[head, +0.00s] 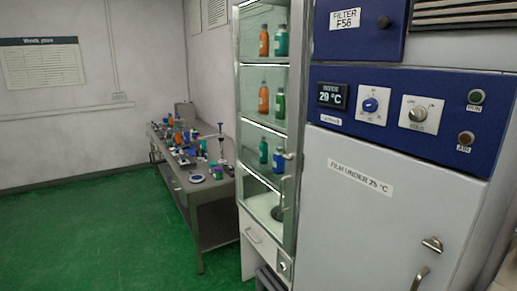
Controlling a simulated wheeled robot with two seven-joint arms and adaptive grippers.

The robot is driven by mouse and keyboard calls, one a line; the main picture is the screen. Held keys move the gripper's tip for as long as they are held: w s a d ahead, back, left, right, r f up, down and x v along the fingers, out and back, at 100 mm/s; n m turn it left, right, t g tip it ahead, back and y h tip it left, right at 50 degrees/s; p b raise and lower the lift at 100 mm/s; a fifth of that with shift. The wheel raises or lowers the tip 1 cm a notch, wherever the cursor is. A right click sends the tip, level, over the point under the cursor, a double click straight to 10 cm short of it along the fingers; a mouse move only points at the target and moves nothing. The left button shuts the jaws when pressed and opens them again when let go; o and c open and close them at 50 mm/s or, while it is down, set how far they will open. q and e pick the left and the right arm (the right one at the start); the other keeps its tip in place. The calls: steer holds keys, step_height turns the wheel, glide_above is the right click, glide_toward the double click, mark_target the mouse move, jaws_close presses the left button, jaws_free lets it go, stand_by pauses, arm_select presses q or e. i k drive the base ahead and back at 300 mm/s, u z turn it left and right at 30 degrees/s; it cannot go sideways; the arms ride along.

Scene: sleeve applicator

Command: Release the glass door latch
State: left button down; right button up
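A tall glass-door cabinet (241,110) with a light metal frame stands at the middle of the head view. Its glass door looks closed. A small metal fitting (289,157) sits on the right edge of the door frame, with a thin vertical handle (284,190) just below it. The fitting may be the latch; it is too small to tell its position. Orange, green and blue bottles stand on the shelves, such as an orange bottle (264,41). Neither of my grippers is in view.
A large machine with a blue panel (400,110) and a white door (375,220) stands close on the right. A cluttered bench (215,200) stands left of the cabinet. A dark bin (268,281) is below. Green floor (90,235) at left is clear.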

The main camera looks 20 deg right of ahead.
mark_target(289, 157)
steer(key=z, duration=0.45)
steer(key=i, duration=0.9)
steer(key=z, duration=0.75)
